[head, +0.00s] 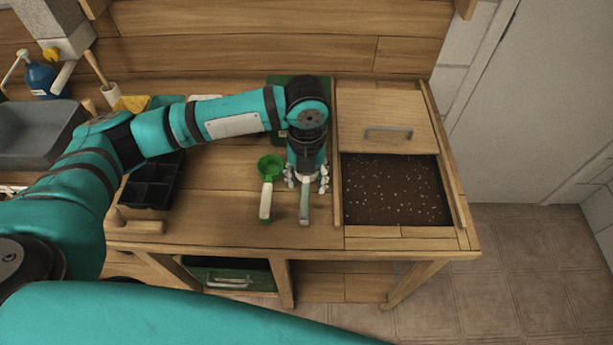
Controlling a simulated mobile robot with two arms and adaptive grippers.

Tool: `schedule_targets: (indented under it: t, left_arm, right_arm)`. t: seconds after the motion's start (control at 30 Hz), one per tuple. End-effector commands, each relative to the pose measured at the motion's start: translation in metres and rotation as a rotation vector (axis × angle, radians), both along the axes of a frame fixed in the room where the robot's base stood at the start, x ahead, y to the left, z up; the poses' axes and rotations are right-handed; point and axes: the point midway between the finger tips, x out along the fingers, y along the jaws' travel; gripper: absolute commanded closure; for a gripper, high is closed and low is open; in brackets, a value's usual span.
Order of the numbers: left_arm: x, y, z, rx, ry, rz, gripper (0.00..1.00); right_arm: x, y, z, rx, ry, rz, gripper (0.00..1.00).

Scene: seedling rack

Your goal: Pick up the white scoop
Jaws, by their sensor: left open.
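My left gripper (306,180) points down over the bench, its fingers open. Directly beneath it lies a scoop with a grey handle (304,208), which sticks out toward the bench's front edge. Just to the left lies a green scoop (270,165) with a pale cream handle, apart from the gripper. My right gripper is not in view.
A soil bin (397,190) with its wooden lid (385,118) slid back is at right. A black seedling tray (152,181) and a small wooden tool (135,225) lie at left. A grey basin (38,135) stands at far left. The bench front near the scoops is clear.

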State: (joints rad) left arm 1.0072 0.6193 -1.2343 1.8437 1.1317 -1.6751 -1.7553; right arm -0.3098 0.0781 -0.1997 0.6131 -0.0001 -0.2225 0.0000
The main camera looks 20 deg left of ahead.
Motion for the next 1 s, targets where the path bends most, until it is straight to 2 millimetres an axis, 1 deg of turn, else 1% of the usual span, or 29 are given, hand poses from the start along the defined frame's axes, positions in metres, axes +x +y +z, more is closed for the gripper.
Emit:
schedule_targets:
  t: [0.03,0.1,0.2,0.27,0.37,0.5,0.63,0.8,0.87,1.0]
  left_arm:
    - [-0.001,0.0,-0.005,0.001,0.002,-0.001,0.52]
    - [-0.001,0.0,-0.009,0.0,0.002,-0.001,0.52]
    - [0.0,0.001,-0.014,0.0,0.002,0.0,0.52]
    - [0.0,0.001,-0.021,0.001,0.003,0.001,0.52]
    - [0.002,0.003,-0.037,0.002,0.004,0.001,0.52]
    - [0.002,0.003,-0.056,0.001,0.002,0.0,0.52]
    - [0.002,0.003,-0.062,0.001,0.0,-0.001,0.52]
    - [0.002,0.003,-0.062,0.001,0.0,-0.002,0.52]
    - [0.002,0.003,-0.062,0.0,0.0,-0.001,0.58]
    - [0.002,0.003,-0.061,0.0,0.0,-0.001,0.77]
  right_arm:
    - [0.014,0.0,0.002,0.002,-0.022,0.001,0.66]
    - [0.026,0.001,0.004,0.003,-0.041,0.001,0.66]
    - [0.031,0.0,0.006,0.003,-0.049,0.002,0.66]
    - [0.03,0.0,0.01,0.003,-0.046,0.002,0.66]
    - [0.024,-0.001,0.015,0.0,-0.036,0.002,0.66]
    - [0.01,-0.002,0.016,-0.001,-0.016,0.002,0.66]
    - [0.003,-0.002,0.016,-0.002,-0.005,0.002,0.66]
    - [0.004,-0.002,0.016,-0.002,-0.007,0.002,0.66]
    - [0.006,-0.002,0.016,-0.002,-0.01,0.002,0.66]
    - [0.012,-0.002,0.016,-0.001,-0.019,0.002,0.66]
